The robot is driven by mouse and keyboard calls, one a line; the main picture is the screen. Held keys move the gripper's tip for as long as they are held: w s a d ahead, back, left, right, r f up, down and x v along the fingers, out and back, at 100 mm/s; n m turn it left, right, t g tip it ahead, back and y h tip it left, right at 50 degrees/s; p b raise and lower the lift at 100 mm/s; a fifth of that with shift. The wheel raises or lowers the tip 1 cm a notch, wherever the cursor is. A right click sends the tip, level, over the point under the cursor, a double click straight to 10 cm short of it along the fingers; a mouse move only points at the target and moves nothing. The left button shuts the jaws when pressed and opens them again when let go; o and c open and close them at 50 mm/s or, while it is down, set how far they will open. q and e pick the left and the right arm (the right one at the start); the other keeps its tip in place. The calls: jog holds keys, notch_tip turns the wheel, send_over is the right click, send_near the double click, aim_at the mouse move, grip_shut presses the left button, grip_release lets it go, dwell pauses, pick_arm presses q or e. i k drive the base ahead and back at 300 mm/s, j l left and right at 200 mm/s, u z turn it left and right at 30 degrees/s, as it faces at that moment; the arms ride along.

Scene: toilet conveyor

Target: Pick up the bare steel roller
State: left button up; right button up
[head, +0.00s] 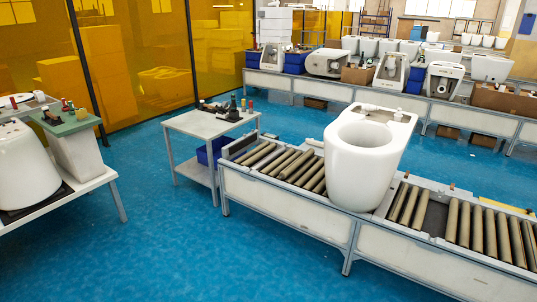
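A roller conveyor (285,213) runs from the centre to the right edge in the head view. Its left section holds several rollers (297,166), mostly olive-brown. A few rollers near the left end (256,154) look greyer, but I cannot tell for certain which one is bare steel. The right section holds more olive-brown rollers (477,230), with a dark gap (429,214) among them. A white toilet bowl (368,165) stands upright on the conveyor between the two sections and hides the rollers behind and beneath it. Neither of my grippers is in view.
A small grey table (208,126) with tools and bottles stands at the conveyor's left end, with a blue bin below. A bench with white ceramic parts (25,170) is at left. A long line of toilets stands behind. The blue floor (190,250) is clear in front.

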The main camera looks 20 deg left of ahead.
aim_at(260, 166)
jog(key=i+j, duration=0.6)
jog(key=j, duration=0.2)
jog(key=i+j+z, duration=0.1)
jog(key=i+j, duration=0.2)
jog(key=j, duration=0.15)
jog(key=i+j, duration=0.25)
jog(key=j, duration=0.15)
jog(key=i+j, duration=0.3)
jog(key=j, duration=0.15)
jog(key=i+j+z, duration=0.1)
jog(key=i+j, duration=0.15)
jog(key=j, duration=0.15)
jog(key=i+j, duration=0.3)
jog(key=j, duration=0.15)
jog(key=i+j, duration=0.25)
jog(key=j, duration=0.2)
jog(key=z, duration=0.05)
